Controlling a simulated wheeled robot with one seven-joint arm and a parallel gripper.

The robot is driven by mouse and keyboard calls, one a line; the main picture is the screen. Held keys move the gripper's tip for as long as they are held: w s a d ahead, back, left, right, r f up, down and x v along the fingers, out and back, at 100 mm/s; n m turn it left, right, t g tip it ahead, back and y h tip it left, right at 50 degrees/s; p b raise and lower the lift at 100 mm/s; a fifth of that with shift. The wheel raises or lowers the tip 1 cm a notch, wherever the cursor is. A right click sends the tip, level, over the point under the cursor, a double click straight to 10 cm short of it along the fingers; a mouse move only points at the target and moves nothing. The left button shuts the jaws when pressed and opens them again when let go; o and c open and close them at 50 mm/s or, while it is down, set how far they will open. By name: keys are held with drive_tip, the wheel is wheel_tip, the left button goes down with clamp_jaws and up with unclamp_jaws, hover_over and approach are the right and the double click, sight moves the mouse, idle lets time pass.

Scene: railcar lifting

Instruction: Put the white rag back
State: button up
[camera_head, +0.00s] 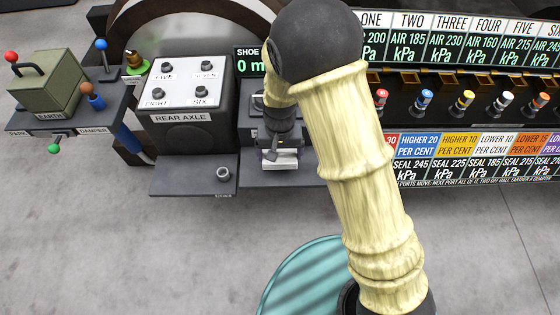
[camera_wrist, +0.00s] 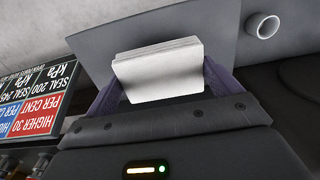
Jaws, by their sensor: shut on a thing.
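The white rag (camera_wrist: 158,70) is a folded, pale block between the two purple fingers of my gripper (camera_wrist: 163,86) in the wrist view. My gripper is shut on it. In the head view the white rag (camera_head: 281,162) shows just below my gripper (camera_head: 275,152), over a dark grey shelf (camera_head: 268,180) under the shoe display. I cannot tell whether the rag touches the shelf. My pale arm hides part of this area.
Left of the gripper stands the rear axle box (camera_head: 192,90) with several knobs. A small grey cup-like piece (camera_head: 223,174) is on the ledge below it. Right of my arm are pressure panels (camera_head: 470,150) with coloured plugs. A teal round thing (camera_head: 300,275) is at the bottom.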

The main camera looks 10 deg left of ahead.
sight(280, 155)
drive_tip(key=shift+f+b, duration=0.55)
drive_tip(key=shift+f, duration=1.25)
drive_tip(key=shift+f, duration=0.1)
drive_tip(key=o, duration=0.8)
drive_tip(key=shift+c, duration=0.2)
wheel_tip(280, 155, up, 12)
drive_tip(key=p, duration=0.3)
drive_tip(key=shift+p, duration=0.3)
